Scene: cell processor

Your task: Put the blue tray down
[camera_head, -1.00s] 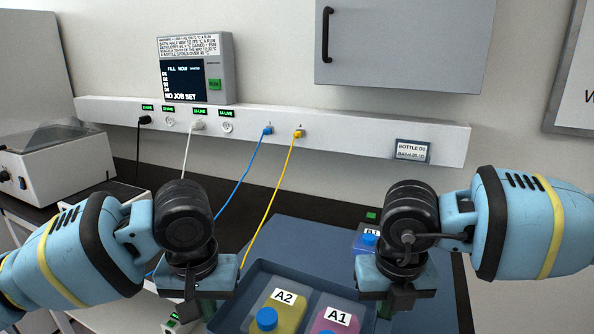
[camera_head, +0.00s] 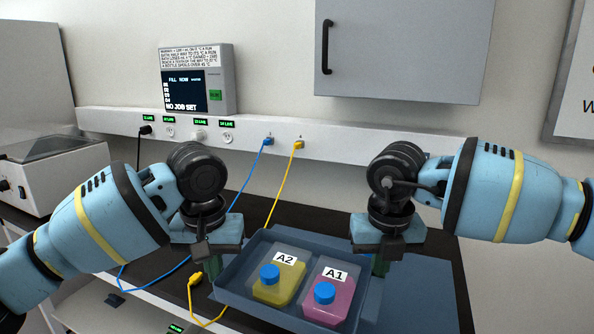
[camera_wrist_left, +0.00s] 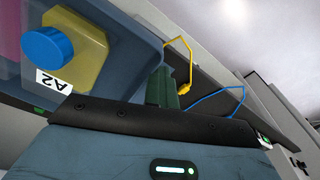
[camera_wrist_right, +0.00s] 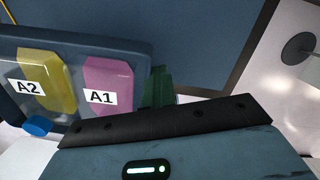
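The blue tray (camera_head: 237,288) is in front of me in the head view, roughly level. It holds a yellow bottle labelled A2 (camera_head: 284,283) and a pink bottle labelled A1 (camera_head: 330,293), both with blue caps. My left gripper (camera_head: 212,266) is at the tray's left wall, and my right gripper (camera_head: 382,264) is at its right wall. Both appear shut on the tray's edges, with green fingers against the walls in the wrist views; the inner fingers are mostly hidden. The tray is over a flat blue surface (camera_head: 430,290); I cannot tell whether it touches.
A yellow cable plug (camera_head: 195,279) hangs or lies left of the tray, beside a blue cable (camera_head: 150,278). The black bench top (camera_head: 275,217) runs behind. A white machine (camera_head: 55,170) stands far left. A screen unit (camera_head: 197,80) and grey cabinet (camera_head: 403,45) are at the wall.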

